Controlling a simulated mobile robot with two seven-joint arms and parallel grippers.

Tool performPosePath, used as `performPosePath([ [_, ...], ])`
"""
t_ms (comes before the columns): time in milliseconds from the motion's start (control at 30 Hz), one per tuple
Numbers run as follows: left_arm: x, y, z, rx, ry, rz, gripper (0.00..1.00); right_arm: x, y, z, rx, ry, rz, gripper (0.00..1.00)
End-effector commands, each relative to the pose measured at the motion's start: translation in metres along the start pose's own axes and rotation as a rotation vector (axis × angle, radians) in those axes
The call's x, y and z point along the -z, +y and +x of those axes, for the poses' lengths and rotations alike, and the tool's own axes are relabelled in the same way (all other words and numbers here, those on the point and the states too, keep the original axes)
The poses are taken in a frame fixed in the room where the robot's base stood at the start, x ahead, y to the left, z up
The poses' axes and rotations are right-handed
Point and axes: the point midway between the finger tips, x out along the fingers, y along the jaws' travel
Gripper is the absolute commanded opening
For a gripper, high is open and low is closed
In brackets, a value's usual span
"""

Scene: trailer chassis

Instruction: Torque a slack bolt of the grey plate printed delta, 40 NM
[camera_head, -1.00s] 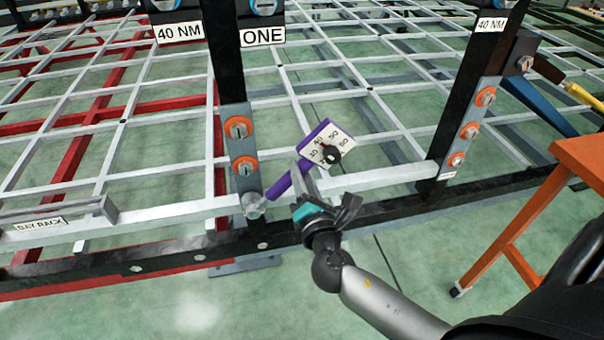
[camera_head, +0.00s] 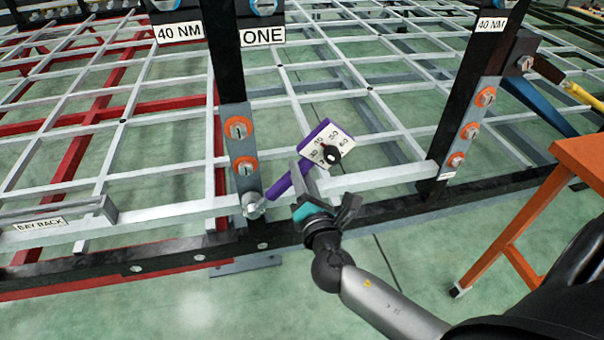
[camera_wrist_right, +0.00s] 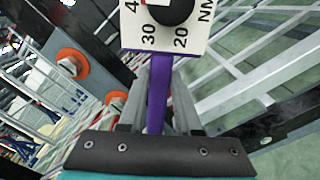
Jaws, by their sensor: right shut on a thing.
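My right gripper (camera_head: 312,190) is shut on the purple handle of a torque wrench (camera_head: 282,186). The wrench's white dial plate (camera_head: 328,148) has a black knob and also shows in the right wrist view (camera_wrist_right: 187,35). The wrench's round head (camera_head: 253,206) is at the lowest bolt position of a grey plate (camera_head: 236,152) on the left post; exact seating is unclear. Two orange-ringed bolts (camera_head: 241,128) (camera_head: 244,166) sit above it. A second grey plate (camera_head: 468,130) on the right post carries several orange-ringed bolts. I cannot read "delta" on either plate. My left gripper is not in view.
Signs read "40 NM" (camera_head: 180,33), "ONE" (camera_head: 262,35) and, on the right post, "40 NM" (camera_head: 491,24). A "BAY BACK" label (camera_head: 40,224) is on the rail at left. An orange stand (camera_head: 548,195) is at right. Green floor in front is clear.

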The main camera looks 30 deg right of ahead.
Motion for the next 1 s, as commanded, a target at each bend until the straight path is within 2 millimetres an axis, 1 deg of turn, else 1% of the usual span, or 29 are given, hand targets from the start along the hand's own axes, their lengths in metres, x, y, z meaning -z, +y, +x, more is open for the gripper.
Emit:
performPosePath([
  [567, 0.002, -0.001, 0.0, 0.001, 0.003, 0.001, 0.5, -0.002, 0.002, 0.001, -0.004, -0.005, 0.001, 0.0],
  [1000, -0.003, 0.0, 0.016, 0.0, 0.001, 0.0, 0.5, 0.0, -0.013, 0.001, -0.004, -0.004, 0.083, 0.0],
])
